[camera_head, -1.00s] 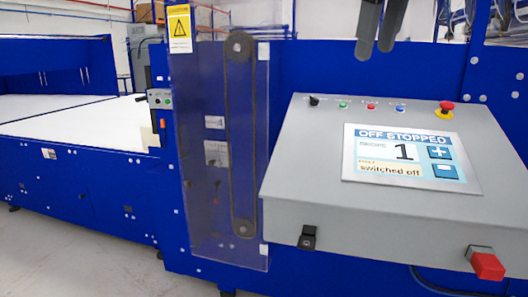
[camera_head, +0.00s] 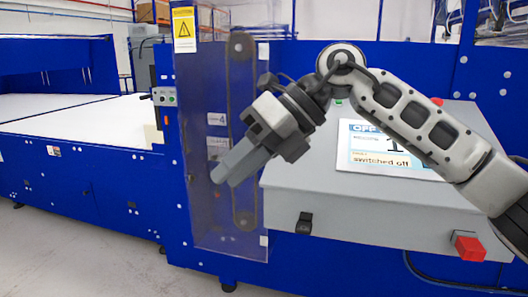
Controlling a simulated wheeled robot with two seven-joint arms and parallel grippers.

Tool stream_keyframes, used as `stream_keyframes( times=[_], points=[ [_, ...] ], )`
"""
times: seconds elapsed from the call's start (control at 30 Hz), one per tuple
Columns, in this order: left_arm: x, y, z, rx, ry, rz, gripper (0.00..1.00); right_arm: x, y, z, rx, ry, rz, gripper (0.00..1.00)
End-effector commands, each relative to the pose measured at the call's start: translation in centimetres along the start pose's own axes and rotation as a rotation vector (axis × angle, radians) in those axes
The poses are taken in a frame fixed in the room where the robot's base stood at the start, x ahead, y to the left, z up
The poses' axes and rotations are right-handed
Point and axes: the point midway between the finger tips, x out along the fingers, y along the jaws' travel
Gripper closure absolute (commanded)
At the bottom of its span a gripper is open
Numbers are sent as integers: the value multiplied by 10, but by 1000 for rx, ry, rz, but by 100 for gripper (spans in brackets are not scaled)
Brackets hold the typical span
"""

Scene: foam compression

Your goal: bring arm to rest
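My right gripper (camera_head: 226,174) reaches in from the right on its white and grey arm (camera_head: 425,120). Its grey fingers lie close together, look shut with nothing between them, and point down and left. It hangs in front of the clear belt guard (camera_head: 205,215), left of the control box (camera_head: 350,205). I cannot tell how far it is from the guard. My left gripper is out of view.
A red switch (camera_head: 469,247) sticks out of the box's front at lower right, and a black latch (camera_head: 304,223) sits on its front edge. The blue machine (camera_head: 90,190) with a white bed (camera_head: 70,125) fills the left. Grey floor (camera_head: 80,250) is open at lower left.

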Motion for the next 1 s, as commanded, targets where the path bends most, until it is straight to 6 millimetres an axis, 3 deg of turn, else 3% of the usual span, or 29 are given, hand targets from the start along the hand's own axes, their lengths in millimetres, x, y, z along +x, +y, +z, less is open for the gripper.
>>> stream_keyframes(
  times=[0.03,0.1,0.27,0.43,0.57,0.67,0.8,0.9,1.0],
  points=[
    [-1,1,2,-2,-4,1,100,26,7,-6,40,-43,156,69],
    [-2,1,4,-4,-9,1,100,46,20,-9,106,-126,350,69],
    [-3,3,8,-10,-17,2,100,63,31,-12,338,-352,743,69],
    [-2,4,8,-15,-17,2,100,59,0,-21,700,-629,1064,69],
    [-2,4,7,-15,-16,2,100,59,-52,-48,1042,-850,1224,69],
    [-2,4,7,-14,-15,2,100,68,-99,-85,1339,-1013,1292,69],
    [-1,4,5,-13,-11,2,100,95,-159,-165,1786,-1221,1296,69],
    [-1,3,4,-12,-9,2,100,120,-186,-232,2092,-1336,1235,69],
    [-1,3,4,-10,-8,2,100,144,-198,-300,2371,-1417,1143,69]
  ],
)
